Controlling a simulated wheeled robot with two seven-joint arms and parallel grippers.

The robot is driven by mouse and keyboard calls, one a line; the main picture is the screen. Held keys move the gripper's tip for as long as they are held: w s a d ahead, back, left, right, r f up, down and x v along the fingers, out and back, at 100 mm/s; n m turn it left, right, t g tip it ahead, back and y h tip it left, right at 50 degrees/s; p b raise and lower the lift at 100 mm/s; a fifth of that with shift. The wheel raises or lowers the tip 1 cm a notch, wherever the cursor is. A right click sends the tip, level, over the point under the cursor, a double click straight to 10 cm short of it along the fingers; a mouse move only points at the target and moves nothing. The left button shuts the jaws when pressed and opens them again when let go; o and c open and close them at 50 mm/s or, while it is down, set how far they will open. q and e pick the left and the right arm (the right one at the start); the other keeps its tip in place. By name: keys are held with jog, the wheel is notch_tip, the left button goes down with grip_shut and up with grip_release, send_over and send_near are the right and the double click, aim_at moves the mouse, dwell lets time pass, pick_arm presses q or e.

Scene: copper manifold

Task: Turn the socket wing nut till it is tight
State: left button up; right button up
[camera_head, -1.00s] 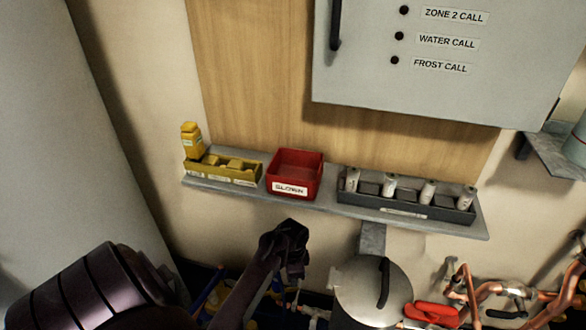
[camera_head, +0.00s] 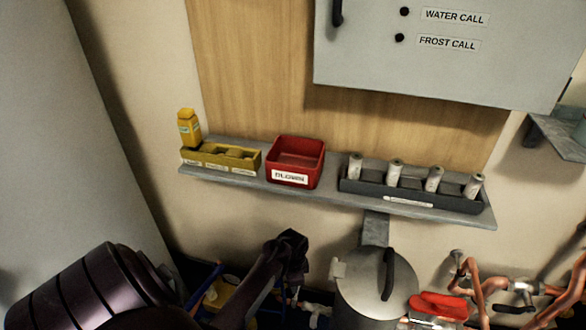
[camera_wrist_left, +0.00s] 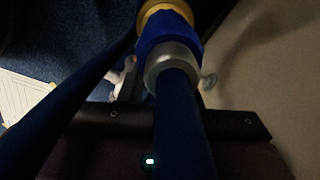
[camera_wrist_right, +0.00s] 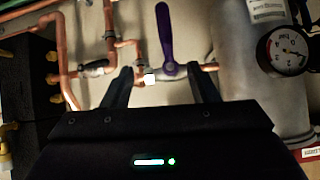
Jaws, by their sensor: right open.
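I cannot pick out the socket wing nut for certain in any view. In the left wrist view, a blue hose with a silver collar (camera_wrist_left: 172,68), a blue sleeve (camera_wrist_left: 172,35) and a gold ring (camera_wrist_left: 163,12) runs across my left gripper's body.
A grey shelf (camera_head: 330,198) holds a yellow tray (camera_head: 220,158), a red bin (camera_head: 295,162) and a dark rack (camera_head: 411,190) of white cylinders. Below are a lidded grey vessel (camera_head: 360,285), a red handle (camera_head: 440,306) and copper pipes (camera_head: 472,285). A pressure gauge (camera_wrist_right: 288,50) is right of my right gripper.

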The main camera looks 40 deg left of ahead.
pick_arm(q)
jog(key=shift+c, duration=0.3)
grip_shut()
